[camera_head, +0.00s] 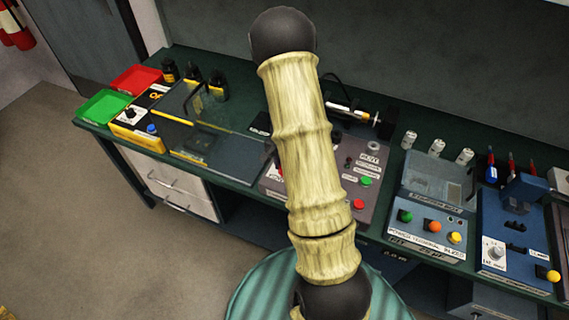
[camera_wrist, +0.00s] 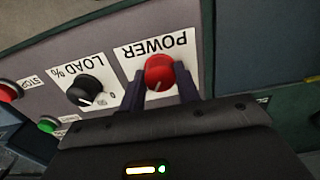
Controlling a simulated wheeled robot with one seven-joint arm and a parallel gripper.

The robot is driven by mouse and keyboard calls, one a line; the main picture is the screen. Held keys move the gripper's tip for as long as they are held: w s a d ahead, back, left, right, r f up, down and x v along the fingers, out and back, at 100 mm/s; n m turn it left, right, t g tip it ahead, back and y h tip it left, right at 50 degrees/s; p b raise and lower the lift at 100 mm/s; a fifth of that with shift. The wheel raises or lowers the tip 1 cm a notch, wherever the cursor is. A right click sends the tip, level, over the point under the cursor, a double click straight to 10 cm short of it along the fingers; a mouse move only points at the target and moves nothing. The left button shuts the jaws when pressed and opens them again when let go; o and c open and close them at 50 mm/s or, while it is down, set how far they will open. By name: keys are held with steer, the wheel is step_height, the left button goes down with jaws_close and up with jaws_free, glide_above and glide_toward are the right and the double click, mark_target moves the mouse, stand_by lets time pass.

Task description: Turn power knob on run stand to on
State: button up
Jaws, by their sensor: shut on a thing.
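The power knob (camera_wrist: 159,73) is red and sits below the POWER label on the run stand's grey panel in the wrist view, where the text appears upside down. My gripper (camera_wrist: 160,86) is shut on the red knob, with one dark finger on each side of it. The knob's exact pointer direction is hard to read. In the head view, the run stand (camera_head: 369,213) is the grey panel with red and green buttons in the middle of the bench. My arm covers its middle part there, and the power knob and gripper are hidden behind the arm.
The black load knob (camera_wrist: 86,90) is beside the power knob. A green button (camera_wrist: 48,124) and a red stop button (camera_wrist: 8,92) lie farther left. A clear-covered stand (camera_head: 215,135) and a blue station with colored buttons (camera_head: 432,225) flank the run stand.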

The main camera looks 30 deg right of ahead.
steer(key=shift+w+d+r+m, duration=0.1)
steer(key=shift+w+m, duration=0.05)
steer(key=shift+m, duration=0.95)
steer(key=o, duration=1)
step_height(320, 180, up, 17)
steer(key=shift+r, duration=0.2)
